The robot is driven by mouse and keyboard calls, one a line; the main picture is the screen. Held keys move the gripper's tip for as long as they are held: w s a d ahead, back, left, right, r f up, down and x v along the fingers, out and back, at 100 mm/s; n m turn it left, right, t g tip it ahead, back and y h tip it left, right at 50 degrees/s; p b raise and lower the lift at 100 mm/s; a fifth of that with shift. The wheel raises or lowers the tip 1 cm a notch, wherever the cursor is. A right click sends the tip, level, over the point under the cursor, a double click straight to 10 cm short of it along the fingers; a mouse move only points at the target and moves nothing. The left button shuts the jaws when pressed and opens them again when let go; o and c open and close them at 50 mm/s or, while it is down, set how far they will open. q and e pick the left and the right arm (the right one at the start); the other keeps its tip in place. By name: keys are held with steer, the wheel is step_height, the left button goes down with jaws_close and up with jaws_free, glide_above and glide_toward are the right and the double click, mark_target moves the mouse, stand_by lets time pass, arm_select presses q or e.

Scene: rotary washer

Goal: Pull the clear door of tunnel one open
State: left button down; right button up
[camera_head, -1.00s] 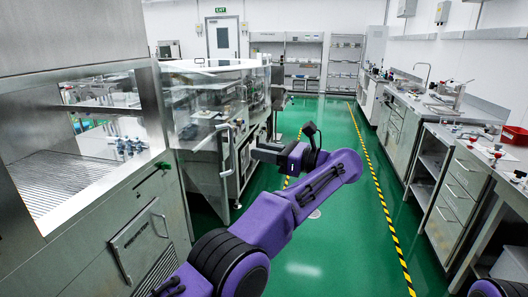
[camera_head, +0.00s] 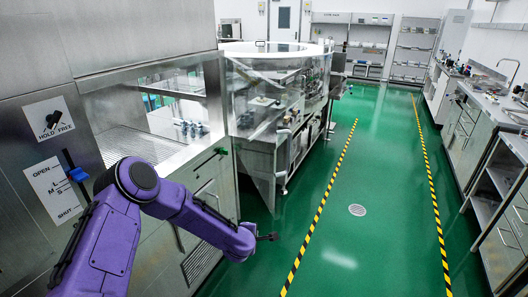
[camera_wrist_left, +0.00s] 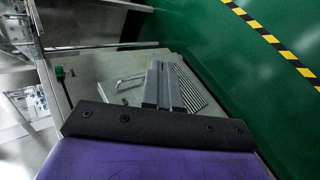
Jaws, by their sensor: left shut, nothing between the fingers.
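A clear panel (camera_head: 258,100) stands upright at the near side of the round washer (camera_head: 275,50). I cannot tell whether it is the door of tunnel one, or whether it is ajar. My left arm reaches from the lower left across the steel cabinet front. Its gripper (camera_head: 268,237) is small in the head view, low over the green floor, apart from the clear panel. In the left wrist view the two grey fingers (camera_wrist_left: 165,85) are together and empty, in front of a louvred cabinet panel. My right gripper is out of view.
The green floor (camera_head: 375,220) between the striped lines is clear. Benches (camera_head: 500,190) line the right.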

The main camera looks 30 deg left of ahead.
arm_select(q)
steer(key=s+r+n+t+h+p, duration=0.1)
steer(key=s+r+n+h+p, duration=0.2)
steer(key=r, duration=0.4)
steer(key=r+n+h+p, duration=0.1)
steer(key=r+h+p, duration=0.1)
steer(key=r+h, duration=0.4)
steer(key=n+t+h+p, duration=0.2)
steer(key=t+h+p, duration=0.1)
steer(key=h+p, duration=0.2)
glide_toward(275, 163)
steer(key=v, duration=0.7)
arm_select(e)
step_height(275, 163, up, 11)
arm_select(q)
steer(key=b+x, duration=0.3)
steer(key=x, duration=0.1)
steer(key=b+x, duration=0.4)
steer(key=f+b+x, duration=0.1)
steer(key=b+x, duration=0.3)
steer(key=x, duration=0.1)
steer(key=shift+w+d+r, duration=0.25)
steer(key=shift+d+r, duration=0.1)
steer(key=shift+r, duration=0.15)
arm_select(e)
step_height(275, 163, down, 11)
